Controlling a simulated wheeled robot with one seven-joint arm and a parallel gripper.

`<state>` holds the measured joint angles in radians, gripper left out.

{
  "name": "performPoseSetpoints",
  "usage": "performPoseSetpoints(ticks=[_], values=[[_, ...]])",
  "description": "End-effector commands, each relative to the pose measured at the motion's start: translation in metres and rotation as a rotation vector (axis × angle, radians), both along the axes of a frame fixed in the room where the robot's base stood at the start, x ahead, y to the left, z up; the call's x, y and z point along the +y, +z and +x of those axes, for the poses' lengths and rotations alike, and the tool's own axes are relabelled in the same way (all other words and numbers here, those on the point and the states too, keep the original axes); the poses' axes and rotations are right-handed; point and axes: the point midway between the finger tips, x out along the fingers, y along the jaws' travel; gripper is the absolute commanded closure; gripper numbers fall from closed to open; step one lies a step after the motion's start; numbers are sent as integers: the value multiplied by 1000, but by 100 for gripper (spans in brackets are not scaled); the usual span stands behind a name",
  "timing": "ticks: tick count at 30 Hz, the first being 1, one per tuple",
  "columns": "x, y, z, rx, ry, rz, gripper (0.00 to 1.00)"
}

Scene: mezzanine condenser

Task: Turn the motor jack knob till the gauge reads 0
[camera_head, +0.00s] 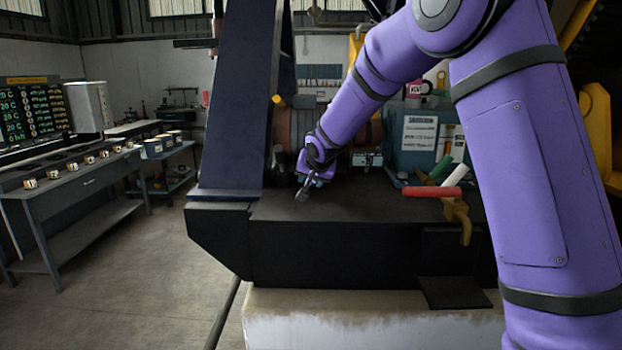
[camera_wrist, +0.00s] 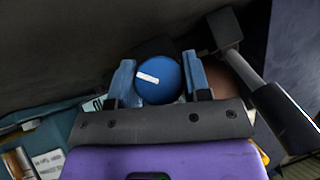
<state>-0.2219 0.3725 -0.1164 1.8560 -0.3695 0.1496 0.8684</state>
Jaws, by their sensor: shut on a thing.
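The motor jack knob (camera_wrist: 160,79) is round and blue with a white pointer mark, seen in the wrist view. The mark lies nearly level, tilted slightly down to the right. My gripper (camera_wrist: 160,82) is shut on the knob, one finger on each side. In the head view my gripper (camera_head: 303,190) is low over the dark bench top, and the knob cannot be made out there. A small box with a pale face (camera_head: 367,158), which looks like the gauge, stands right of my gripper. Its reading is too small to tell.
A dark metal handle or rod (camera_wrist: 270,95) lies close to the right finger in the wrist view. A dark blue upright (camera_head: 235,110) rises left of my gripper.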

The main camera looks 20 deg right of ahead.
Motion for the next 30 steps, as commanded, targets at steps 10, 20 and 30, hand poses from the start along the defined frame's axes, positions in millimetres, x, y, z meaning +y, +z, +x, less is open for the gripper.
performPoseSetpoints(ticks=[10, 20, 30], values=[[3, 0, 0, 47, 5, -153, 80], [3, 0, 0, 103, 5, -325, 80], [3, -1, 1, 190, 4, -593, 80]])
